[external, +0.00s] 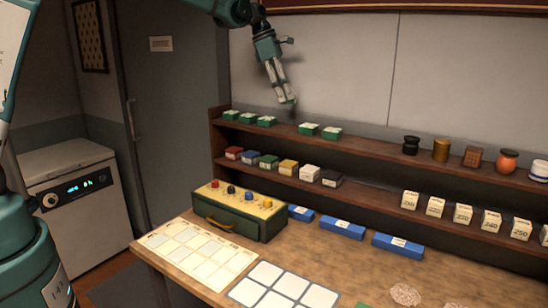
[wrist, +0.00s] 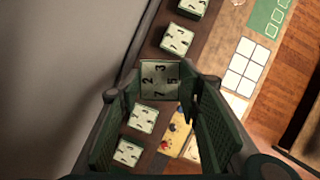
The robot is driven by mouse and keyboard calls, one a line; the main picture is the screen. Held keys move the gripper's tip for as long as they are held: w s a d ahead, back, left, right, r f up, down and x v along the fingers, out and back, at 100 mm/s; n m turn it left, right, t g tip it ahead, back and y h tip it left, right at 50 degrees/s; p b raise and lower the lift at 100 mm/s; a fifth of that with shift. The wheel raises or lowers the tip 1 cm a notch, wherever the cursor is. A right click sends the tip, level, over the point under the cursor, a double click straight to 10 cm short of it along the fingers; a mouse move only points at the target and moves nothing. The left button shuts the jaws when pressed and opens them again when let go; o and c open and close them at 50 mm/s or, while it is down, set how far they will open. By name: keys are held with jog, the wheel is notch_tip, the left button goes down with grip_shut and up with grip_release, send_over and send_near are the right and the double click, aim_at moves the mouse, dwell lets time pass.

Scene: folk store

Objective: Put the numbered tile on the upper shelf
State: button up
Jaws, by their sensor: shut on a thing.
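My gripper (external: 286,97) is shut on a numbered tile (wrist: 160,79), a pale square with dark digits and green sides. In the external view the held tile (external: 288,101) is above the upper shelf (external: 370,143), apart from it, over a gap in a row of similar tiles. Left of the gap are three tiles, one of them here (external: 266,120); right of it are two (external: 308,129) (external: 331,132). In the wrist view, tiles lie on the shelf on both sides of the held one, above (wrist: 178,40) and below (wrist: 142,117).
Jars, including an orange one (external: 506,161), stand farther right on the upper shelf. Coloured boxes (external: 288,167) and numbered blocks (external: 435,207) fill the lower shelf. A green drawer box (external: 240,215) and blue boxes (external: 342,229) sit on the counter. A pale wall (external: 340,75) rises behind the shelf.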

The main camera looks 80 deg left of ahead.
dwell(0.3)
jog(key=p, duration=0.1)
send_over(290, 129)
jog(key=s, duration=0.2)
jog(key=shift+w+a+f, duration=0.1)
jog(key=shift+a+f, duration=0.05)
jog(key=shift+f, duration=1.35)
jog(key=shift+w+a+f, duration=0.1)
jog(key=shift+a+f, duration=0.05)
jog(key=shift+f, duration=1.3)
jog(key=shift+f+p, duration=0.35)
jog(key=shift+f, duration=1.7)
jog(key=shift+f, duration=0.15)
jog(key=o, duration=0.9)
jog(key=shift+o, duration=0.3)
jog(key=shift+r, duration=0.2)
jog(key=b+v, duration=0.1)
jog(key=v, duration=1.1)
jog(key=shift+s+b, duration=0.15)
jog(key=shift+b, duration=0.2)
